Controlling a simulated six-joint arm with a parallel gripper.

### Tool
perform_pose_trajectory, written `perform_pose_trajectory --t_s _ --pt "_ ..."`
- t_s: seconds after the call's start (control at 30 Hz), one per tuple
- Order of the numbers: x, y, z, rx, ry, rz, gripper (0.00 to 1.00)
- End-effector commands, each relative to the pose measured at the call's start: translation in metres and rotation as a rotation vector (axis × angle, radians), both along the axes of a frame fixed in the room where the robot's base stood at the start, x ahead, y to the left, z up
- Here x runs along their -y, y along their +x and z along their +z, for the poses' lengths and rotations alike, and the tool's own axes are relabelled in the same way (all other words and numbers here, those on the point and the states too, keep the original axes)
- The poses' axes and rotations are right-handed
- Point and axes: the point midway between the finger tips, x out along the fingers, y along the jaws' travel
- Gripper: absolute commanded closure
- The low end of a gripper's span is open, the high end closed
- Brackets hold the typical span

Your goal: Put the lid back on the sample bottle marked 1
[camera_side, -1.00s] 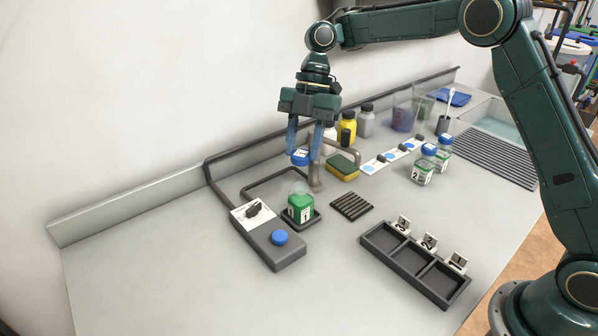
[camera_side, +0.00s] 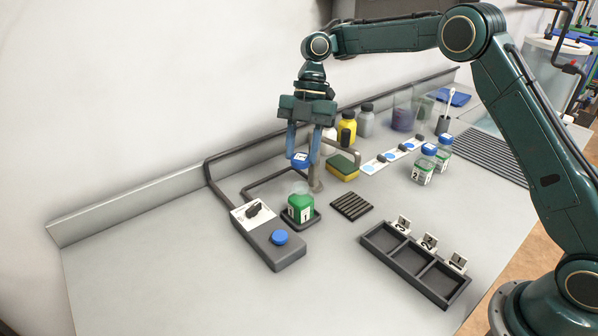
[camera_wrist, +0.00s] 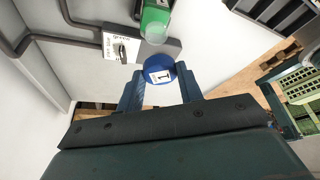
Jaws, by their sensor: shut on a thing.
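The sample bottle marked 1 (camera_side: 301,208) stands upright and open-topped in a small dark tray under the tap. It holds green liquid, and it also shows in the wrist view (camera_wrist: 156,20). My gripper (camera_side: 301,156) is shut on the blue lid (camera_side: 299,160), which bears a white label. In the wrist view my gripper (camera_wrist: 161,85) holds this lid (camera_wrist: 160,72) between its blue fingers, and the label reads 1. The lid is above the bottle and apart from it.
A control box (camera_side: 272,240) with a blue button and a knob is left of the bottle. A three-slot rack (camera_side: 415,264) is at front right, empty. A sponge (camera_side: 343,166), a tap (camera_side: 317,178) and two blue-lidded bottles (camera_side: 423,166) stand behind. The front left counter is clear.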

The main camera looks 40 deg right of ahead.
Motion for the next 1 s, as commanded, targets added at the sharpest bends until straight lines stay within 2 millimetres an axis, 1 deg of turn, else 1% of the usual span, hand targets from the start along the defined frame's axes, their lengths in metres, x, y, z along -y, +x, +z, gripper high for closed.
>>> perform_pose_trajectory --t_s 0.6,0.8,1.0 --pt "0.0 -0.001 -0.042 -0.002 -0.001 0.001 0.85" --pt "0.0 0.0 -0.051 0.0 -0.001 0.001 0.85" --pt "0.0 0.0 -0.054 -0.001 -0.003 0.001 0.85"
